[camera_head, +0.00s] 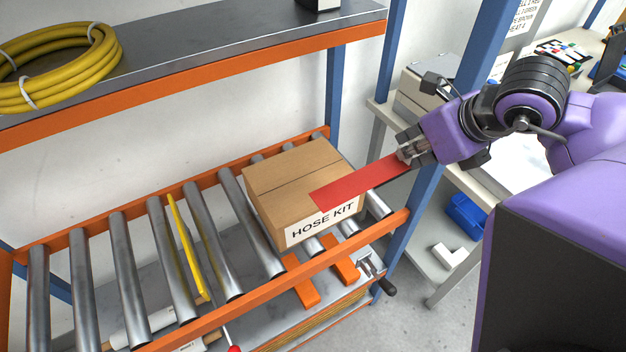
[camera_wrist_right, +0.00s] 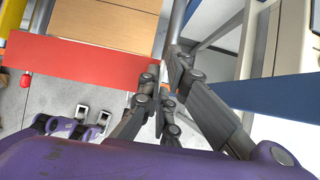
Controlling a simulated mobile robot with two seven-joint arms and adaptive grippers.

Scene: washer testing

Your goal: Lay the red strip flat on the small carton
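The small carton (camera_head: 293,180) is a closed brown box labelled "HOSE KIT", standing on the roller shelf in the head view. It also shows at the top of the right wrist view (camera_wrist_right: 105,22). The red strip (camera_head: 362,183) is long and straight. Its left end overlaps the carton's top near the label side; I cannot tell whether it touches. The strip crosses the right wrist view (camera_wrist_right: 75,60) too. My right gripper (camera_head: 405,153) is shut on the strip's right end, beside the rack's blue post; its fingers show in the wrist view (camera_wrist_right: 162,92). My left gripper is out of view.
Steel rollers (camera_head: 120,250) with orange rails surround the carton, and a yellow bar (camera_head: 186,245) lies left of it. A blue post (camera_head: 422,200) stands close to my right gripper. A yellow hose coil (camera_head: 58,68) lies on the upper shelf.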

